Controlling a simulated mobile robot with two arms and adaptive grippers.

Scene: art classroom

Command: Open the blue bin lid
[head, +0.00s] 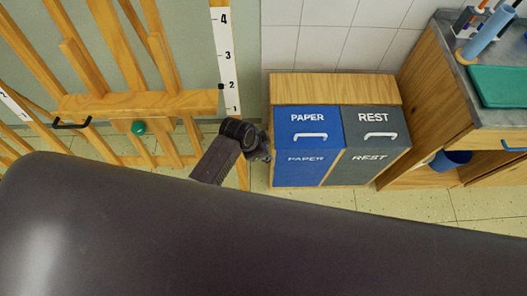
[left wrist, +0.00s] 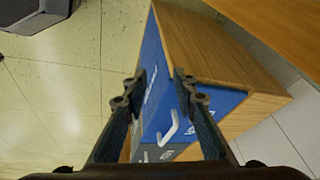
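The blue bin lid (head: 308,119) is marked PAPER, has a white bar handle (head: 310,135) and lies shut on its blue bin front. In the left wrist view the blue lid (left wrist: 222,101) and its white handle (left wrist: 169,128) show between and beyond my fingers. My left gripper (left wrist: 159,76) is open, its two fingers apart with nothing between them. It is in front of the bin, apart from the handle as far as I can tell. In the head view the end of my left arm is just left of the bin. My right gripper is not in view.
A grey REST bin (head: 373,121) with its own white handle adjoins the blue one in a wooden cabinet (head: 335,87). Wooden easels (head: 140,103) stand at left. A counter (head: 458,85) with a blue cup (head: 452,159) below it stands at right. Tiled floor (head: 425,207) in front is clear.

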